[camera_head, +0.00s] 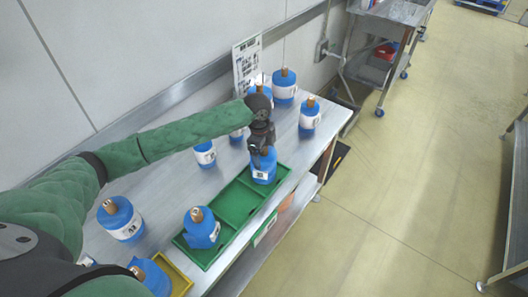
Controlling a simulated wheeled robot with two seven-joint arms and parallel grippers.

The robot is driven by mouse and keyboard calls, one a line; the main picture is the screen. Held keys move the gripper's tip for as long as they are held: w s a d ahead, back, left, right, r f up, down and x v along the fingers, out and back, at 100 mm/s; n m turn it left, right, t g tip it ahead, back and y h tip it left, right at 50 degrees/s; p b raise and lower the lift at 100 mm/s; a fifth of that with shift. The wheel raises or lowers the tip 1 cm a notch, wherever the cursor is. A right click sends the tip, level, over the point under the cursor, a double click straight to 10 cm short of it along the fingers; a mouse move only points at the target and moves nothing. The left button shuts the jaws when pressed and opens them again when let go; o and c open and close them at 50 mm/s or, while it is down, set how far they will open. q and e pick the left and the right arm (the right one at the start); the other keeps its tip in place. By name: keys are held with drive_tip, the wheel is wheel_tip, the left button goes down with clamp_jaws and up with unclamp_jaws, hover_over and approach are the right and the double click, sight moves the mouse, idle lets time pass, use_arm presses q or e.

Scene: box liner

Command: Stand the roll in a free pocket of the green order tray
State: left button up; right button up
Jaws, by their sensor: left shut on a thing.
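My left gripper (261,147) reaches in over the green order tray (235,203). It is shut on a blue roll (265,172) with a white label, upright at the tray's far end. I cannot tell whether this roll touches the pocket floor. Another blue roll (201,232) with a brown core stands in the near pocket of the tray. The pocket between the two shows bare green floor. My right gripper is not in view.
Several more blue rolls stand on the metal table, such as one (309,116) at the far right and one (120,218) at the left. A yellow tray (178,279) lies at the near edge. A sign (247,63) stands by the wall.

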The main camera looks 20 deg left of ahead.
use_arm(q)
drive_tip(key=o, duration=1.9)
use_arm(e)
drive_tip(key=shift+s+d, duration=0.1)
use_arm(q)
drive_tip(key=shift+r, duration=0.2)
wheel_tip(320, 180, up, 2)
drive_tip(key=shift+a+r+b, duration=0.15)
drive_tip(key=shift+b, duration=0.7)
drive_tip(key=r+b, duration=0.1)
drive_tip(key=r, duration=0.1)
drive_tip(key=r+b, duration=0.1)
drive_tip(key=r, duration=0.4)
drive_tip(key=shift+w+a+r+b, duration=0.1)
drive_tip(key=shift+a+r+b, duration=0.2)
drive_tip(key=shift+a+b, duration=0.1)
drive_tip(key=shift+a+r, duration=0.1)
drive_tip(key=shift+r, duration=0.75)
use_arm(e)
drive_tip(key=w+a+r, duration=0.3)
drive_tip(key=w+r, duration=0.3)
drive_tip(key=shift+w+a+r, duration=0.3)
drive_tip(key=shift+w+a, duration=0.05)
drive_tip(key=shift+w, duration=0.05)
